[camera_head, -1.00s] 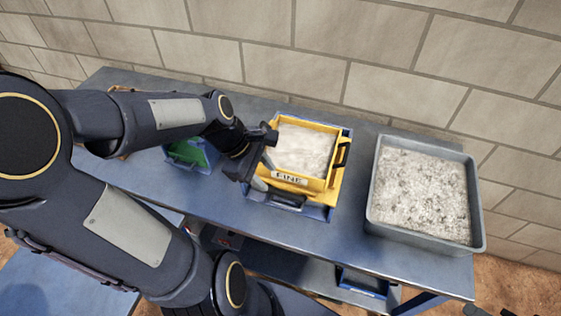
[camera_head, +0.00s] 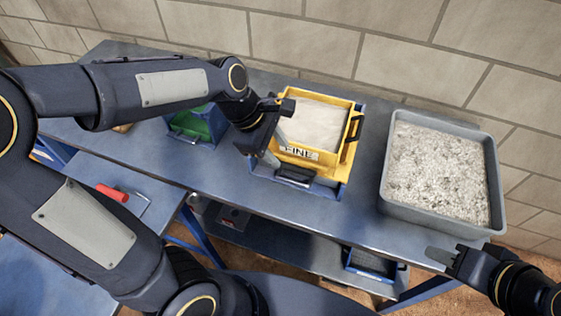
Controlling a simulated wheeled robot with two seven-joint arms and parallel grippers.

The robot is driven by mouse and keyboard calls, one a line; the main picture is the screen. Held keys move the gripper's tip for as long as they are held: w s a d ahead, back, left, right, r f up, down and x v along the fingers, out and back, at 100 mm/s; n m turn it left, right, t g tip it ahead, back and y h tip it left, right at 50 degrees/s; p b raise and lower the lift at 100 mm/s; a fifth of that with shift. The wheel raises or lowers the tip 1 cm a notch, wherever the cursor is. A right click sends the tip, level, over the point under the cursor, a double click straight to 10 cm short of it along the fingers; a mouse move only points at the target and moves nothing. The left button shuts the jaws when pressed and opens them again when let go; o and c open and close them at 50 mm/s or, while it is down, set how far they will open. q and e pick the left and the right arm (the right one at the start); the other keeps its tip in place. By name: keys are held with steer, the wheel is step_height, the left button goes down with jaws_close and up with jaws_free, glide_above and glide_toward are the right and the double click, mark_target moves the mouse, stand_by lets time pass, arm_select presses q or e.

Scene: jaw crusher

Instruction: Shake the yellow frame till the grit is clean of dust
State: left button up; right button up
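The yellow frame (camera_head: 333,166), labelled "FINE", sits on a blue tray (camera_head: 331,190) on the blue table. Pale, whitish grit (camera_head: 314,125) fills it; I cannot tell how dusty it is. It has a dark handle on its right side and another dark handle at its front. My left gripper (camera_head: 272,130) is at the frame's left side, with a finger against or just beside the wall; whether it grips the frame is hidden. My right gripper (camera_head: 450,257) is at the lower right, away from the frame, in front of the table; its finger opening is unclear.
A grey tray (camera_head: 387,199) of coarse, speckled grit stands on the table's right. A green-lined blue bin (camera_head: 190,123) is behind my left arm. A red-handled tool (camera_head: 112,192) lies on a lower blue surface at left. A blue crate (camera_head: 373,263) sits on the shelf below.

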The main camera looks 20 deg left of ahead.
mark_target(290, 165)
arm_select(q)
steer(key=x, duration=0.6)
steer(key=shift+b, duration=0.35)
jaws_close()
